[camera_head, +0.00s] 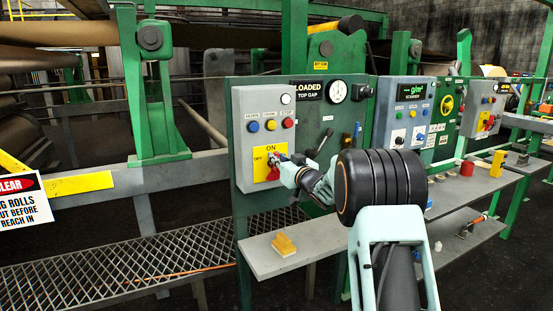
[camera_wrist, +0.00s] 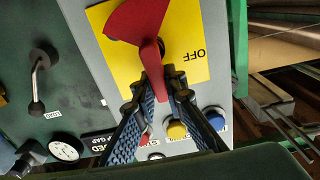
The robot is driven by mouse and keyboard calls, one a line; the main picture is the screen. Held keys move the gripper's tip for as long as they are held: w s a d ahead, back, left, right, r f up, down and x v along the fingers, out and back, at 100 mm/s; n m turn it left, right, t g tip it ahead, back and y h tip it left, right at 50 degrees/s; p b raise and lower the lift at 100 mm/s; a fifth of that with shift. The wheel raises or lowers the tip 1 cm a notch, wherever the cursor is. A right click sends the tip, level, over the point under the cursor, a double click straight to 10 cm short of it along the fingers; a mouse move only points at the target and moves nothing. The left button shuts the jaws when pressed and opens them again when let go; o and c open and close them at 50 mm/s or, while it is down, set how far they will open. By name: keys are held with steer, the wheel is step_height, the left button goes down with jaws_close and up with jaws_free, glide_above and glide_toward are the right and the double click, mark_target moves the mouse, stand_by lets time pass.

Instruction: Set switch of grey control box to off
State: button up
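The grey control box (camera_head: 245,115) hangs on a green panel left of centre in the head view. Its yellow plate (camera_head: 260,166) reads ON at the top and OFF at the left. The red rotary switch (camera_wrist: 138,22) shows large in the upside-down wrist view, its handle pointing away from the box's far end, toward the row of buttons and the ON side. My gripper (camera_wrist: 161,92) is at the switch, its two dark padded fingers closed in on either side of the handle. In the head view my gripper (camera_head: 283,165) covers part of the switch.
Blue, yellow and red buttons (camera_head: 270,125) sit above the plate. A black lever (camera_wrist: 38,75) and a gauge (camera_wrist: 65,148) are on the panel beside the box. A grey shelf (camera_head: 310,237) with a yellow block (camera_head: 284,244) juts out below.

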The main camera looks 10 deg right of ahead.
steer(key=shift+f, duration=0.1)
jaws_close()
steer(key=n+b, duration=0.3)
steer(key=a+f+n+b, duration=0.1)
steer(key=n+b, duration=0.2)
steer(key=b, duration=0.1)
steer(key=a+n+b, duration=0.1)
steer(key=n+b, duration=0.2)
steer(key=shift+s+a+f+n, duration=0.25)
steer(key=shift+s+n, duration=0.15)
steer(key=n+b, duration=0.3)
steer(key=f+n+b, duration=0.1)
steer(key=shift+s+a+f+n, duration=0.1)
steer(key=shift+a+n, duration=0.2)
steer(key=shift+f+n+b, duration=0.2)
steer(key=shift+n+b, duration=0.6)
steer(key=shift+n, duration=0.1)
steer(key=shift+f+n+b, duration=0.15)
steer(key=shift+n+b, duration=0.65)
steer(key=shift+n, duration=0.1)
steer(key=o, duration=0.8)
jaws_free()
steer(key=shift+c, duration=0.2)
